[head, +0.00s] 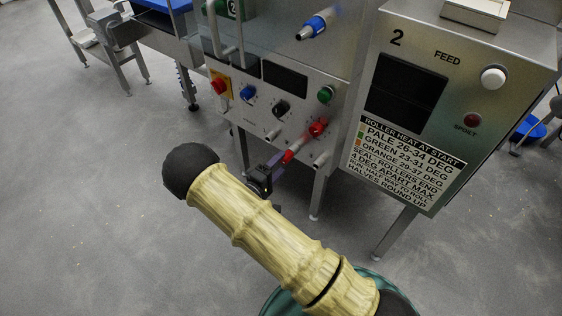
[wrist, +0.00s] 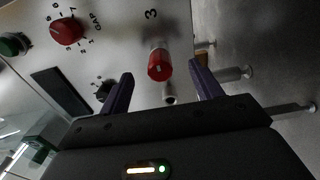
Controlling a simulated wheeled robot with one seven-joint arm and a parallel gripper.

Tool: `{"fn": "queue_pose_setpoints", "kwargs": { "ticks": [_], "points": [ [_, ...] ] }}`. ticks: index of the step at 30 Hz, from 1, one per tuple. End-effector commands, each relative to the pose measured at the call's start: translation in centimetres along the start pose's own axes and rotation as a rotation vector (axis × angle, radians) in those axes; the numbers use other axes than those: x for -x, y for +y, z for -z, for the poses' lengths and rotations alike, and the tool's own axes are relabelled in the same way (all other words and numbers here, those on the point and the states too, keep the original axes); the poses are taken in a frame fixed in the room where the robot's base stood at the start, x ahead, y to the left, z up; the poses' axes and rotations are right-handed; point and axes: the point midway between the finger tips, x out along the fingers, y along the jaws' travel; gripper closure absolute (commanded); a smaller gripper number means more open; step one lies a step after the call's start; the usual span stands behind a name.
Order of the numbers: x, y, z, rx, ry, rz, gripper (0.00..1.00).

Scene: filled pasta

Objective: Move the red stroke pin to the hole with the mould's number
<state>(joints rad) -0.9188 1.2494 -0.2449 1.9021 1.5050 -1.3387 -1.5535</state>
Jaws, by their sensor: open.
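The red stroke pin (head: 292,151) sticks out from the lower front of the steel machine panel. In the wrist view its red end (wrist: 159,65) faces me, with the figure 3 (wrist: 151,14) printed beside it. My gripper (head: 264,178) is just below and left of the pin in the head view. In the wrist view its two purple fingers (wrist: 161,70) are open, one on each side of the pin, with gaps showing. A green block marked 2 (head: 234,8), perhaps the mould, is cut off at the top edge. The pin's hole is hidden.
Metal pegs (head: 320,159) stick out near the pin. A red GAP knob (head: 318,128) and a green button (head: 325,94) sit above. A blue-ended nozzle (head: 314,27) juts out higher up. The FEED cabinet (head: 410,150) stands right; open floor lies left.

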Motion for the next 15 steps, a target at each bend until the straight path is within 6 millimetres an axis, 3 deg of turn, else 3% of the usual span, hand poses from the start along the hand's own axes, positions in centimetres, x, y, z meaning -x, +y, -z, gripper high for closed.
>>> {"fn": "queue_pose_setpoints", "kwargs": {
  "ticks": [15],
  "points": [
    [3.4, 0.1, 0.0, 0.000, 0.001, 0.000, 0.36]
  ]
}}
